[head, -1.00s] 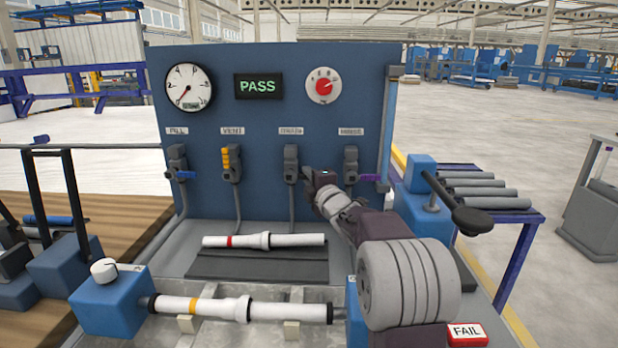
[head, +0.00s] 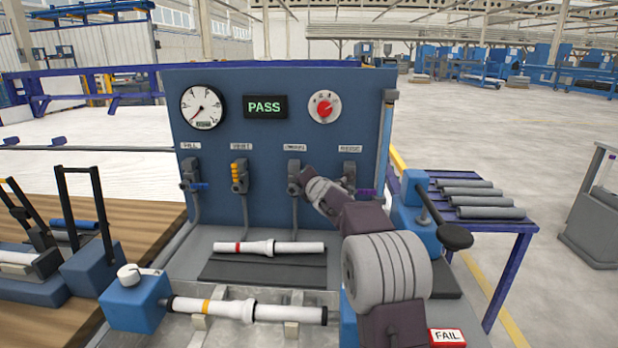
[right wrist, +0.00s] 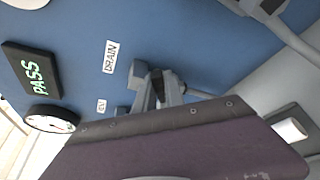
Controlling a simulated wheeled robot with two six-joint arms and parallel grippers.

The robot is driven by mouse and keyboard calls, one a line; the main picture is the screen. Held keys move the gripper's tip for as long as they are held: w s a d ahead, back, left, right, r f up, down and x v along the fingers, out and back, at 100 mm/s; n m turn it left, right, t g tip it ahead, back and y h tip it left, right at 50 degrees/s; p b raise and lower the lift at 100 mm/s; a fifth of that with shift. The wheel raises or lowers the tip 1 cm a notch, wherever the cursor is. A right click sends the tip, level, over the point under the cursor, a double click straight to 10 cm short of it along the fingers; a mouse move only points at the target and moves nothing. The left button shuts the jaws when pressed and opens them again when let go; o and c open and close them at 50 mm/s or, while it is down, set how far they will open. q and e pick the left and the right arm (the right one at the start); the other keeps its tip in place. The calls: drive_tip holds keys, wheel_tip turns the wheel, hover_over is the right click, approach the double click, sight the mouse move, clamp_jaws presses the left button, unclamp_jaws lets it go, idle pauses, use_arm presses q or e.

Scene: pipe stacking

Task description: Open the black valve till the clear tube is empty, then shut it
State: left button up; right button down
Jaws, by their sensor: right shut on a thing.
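The drain valve (head: 293,178) is the third valve from the left on the blue panel. Its label (right wrist: 111,56) reads DRAIN in the right wrist view. My right gripper (head: 307,177) reaches in from the right and is shut at this valve, on its black handle (right wrist: 157,85). The gripper and arm hide most of the handle, so its angle is unclear. A pale upright tube (head: 384,145), likely the clear tube, stands at the panel's right edge. I cannot tell its liquid level. My left gripper is not in view.
Blue-handled (head: 191,185) and yellow-handled (head: 239,177) valves are left of the drain valve; a purple-handled one (head: 366,193) is right, close to my arm. A white pipe (head: 268,247) lies below. The gauge (head: 201,107) and PASS display (head: 265,106) are above.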

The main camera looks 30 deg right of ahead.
sight(292, 184)
drive_tip(key=shift+w+a+r+n+g+h+p, duration=0.15)
drive_tip(key=shift+a+r+n+g+h+p, duration=0.1)
drive_tip(key=shift+r+n+p, duration=0.25)
drive_tip(key=shift+w+a+r+n+g+h+p, duration=0.15)
drive_tip(key=shift+a+r+n+g+p, duration=0.1)
drive_tip(key=shift+n+p, duration=0.4)
drive_tip(key=shift+w+a+r+n+g+h+p, duration=0.3)
drive_tip(key=shift+a+n+g+h+p, duration=0.2)
drive_tip(key=shift+n+p, duration=0.55)
drive_tip(key=p, duration=0.1)
drive_tip(key=a+n+h+p, duration=0.1)
drive_tip(key=p, duration=0.1)
drive_tip(key=shift+w+r+n+g, duration=0.15)
drive_tip(key=shift+w+n+g, duration=0.15)
drive_tip(key=shift+g, duration=0.1)
drive_tip(key=shift+w+a+n+g+h+p, duration=0.2)
drive_tip(key=shift+a+n+g+h+p, duration=0.15)
drive_tip(key=shift+n+p, duration=0.45)
drive_tip(key=shift+f, duration=0.2)
drive_tip(key=c, duration=1.4)
unclamp_jaws()
drive_tip(key=shift+c, duration=0.2)
